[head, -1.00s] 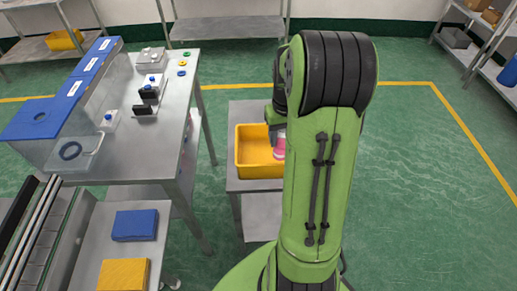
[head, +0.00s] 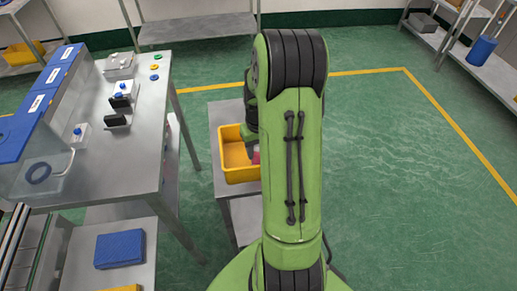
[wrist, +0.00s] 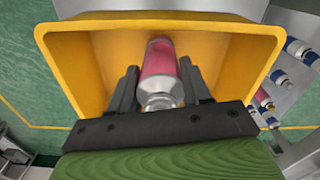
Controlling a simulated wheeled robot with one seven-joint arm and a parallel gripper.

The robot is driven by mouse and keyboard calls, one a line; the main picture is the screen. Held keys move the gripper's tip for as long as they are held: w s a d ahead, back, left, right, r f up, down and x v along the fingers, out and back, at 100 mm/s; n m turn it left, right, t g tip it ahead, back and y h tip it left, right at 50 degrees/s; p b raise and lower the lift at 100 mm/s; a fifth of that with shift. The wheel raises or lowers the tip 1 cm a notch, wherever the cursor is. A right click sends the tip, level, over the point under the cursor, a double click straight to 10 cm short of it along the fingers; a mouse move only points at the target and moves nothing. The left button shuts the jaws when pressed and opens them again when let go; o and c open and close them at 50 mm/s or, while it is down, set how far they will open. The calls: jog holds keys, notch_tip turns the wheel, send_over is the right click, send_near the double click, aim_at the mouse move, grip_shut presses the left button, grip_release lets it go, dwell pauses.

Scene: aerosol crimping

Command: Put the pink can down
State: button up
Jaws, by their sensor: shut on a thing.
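The pink can (wrist: 160,66) is between my gripper's two black fingers in the wrist view, its silver neck towards the gripper. My gripper (wrist: 159,88) is shut on it. The can is over or inside the yellow bin (wrist: 70,75); I cannot tell whether it touches the floor of the bin. In the head view only a small pink patch of the can (head: 256,158) shows, at the right part of the yellow bin (head: 240,175). My arm hides the rest of the can and the fingertips.
The bin stands on a small grey table (head: 218,115). Several more cans (wrist: 282,80) stand to the right of the bin in the wrist view. A metal workbench (head: 125,165) with blue-lidded housing is at the left. Green floor at the right is clear.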

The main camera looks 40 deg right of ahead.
jog(key=shift+f, duration=0.15)
jog(key=o, duration=1)
jog(key=shift+o, duration=0.2)
notch_tip(320, 180, up, 12)
jog(key=p, duration=0.3)
jog(key=shift+r, duration=0.2)
jog(key=a+r+n+t, duration=0.1)
jog(key=a+r, duration=0.5)
jog(key=a, duration=0.1)
jog(key=s+a+r+n+t, duration=0.1)
jog(key=s+a+r+t, duration=0.1)
jog(key=s+a, duration=0.4)
jog(key=s+a+r+n+t, duration=0.2)
jog(key=s+a+r, duration=0.1)
jog(key=s+a, duration=0.4)
jog(key=shift+a+n+t, duration=0.3)
jog(key=shift+a, duration=0.4)
